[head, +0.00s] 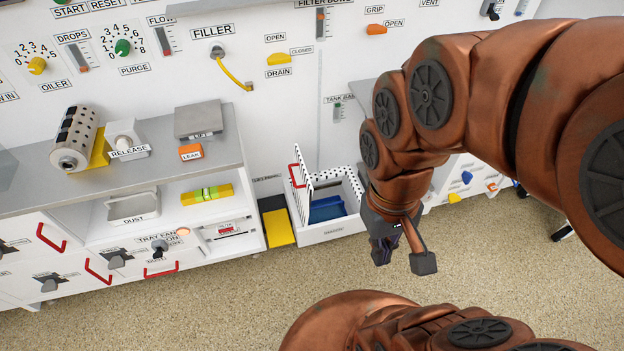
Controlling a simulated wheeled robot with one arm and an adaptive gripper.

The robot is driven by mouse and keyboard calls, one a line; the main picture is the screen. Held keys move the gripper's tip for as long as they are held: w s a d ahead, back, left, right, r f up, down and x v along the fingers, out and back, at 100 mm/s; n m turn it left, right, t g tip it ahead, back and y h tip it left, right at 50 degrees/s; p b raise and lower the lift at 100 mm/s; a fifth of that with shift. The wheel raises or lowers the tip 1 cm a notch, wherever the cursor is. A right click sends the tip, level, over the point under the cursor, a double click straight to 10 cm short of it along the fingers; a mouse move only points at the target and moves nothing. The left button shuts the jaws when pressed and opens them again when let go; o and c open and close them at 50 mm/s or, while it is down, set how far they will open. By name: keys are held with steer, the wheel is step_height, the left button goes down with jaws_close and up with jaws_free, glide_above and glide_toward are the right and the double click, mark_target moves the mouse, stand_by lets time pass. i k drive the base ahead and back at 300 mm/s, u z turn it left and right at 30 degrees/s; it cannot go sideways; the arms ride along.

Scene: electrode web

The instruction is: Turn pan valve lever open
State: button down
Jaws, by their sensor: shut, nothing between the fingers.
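No label reading "pan valve" is legible in the head view, so I cannot tell which lever it is. Small coloured handles sit low on the white unit right of my forearm: a blue one (467,177), an orange one (491,187) and a yellow one (454,197). Their labels are too small to read or hidden. My gripper (396,246) hangs over the speckled floor, left of and below these handles and apart from them. It is shut and empty. My arm hides part of the wall and unit behind it.
A white bin (333,229) with a perforated flap and blue contents stands left of my gripper, beside a yellow-topped box (279,228). A grey counter (40,193) with drawers and red handles is at left. The floor (230,300) in front is clear.

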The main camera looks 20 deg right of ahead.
mark_target(454, 198)
steer(key=z, duration=1.4)
steer(key=i, duration=1.25)
steer(key=z, duration=0.4)
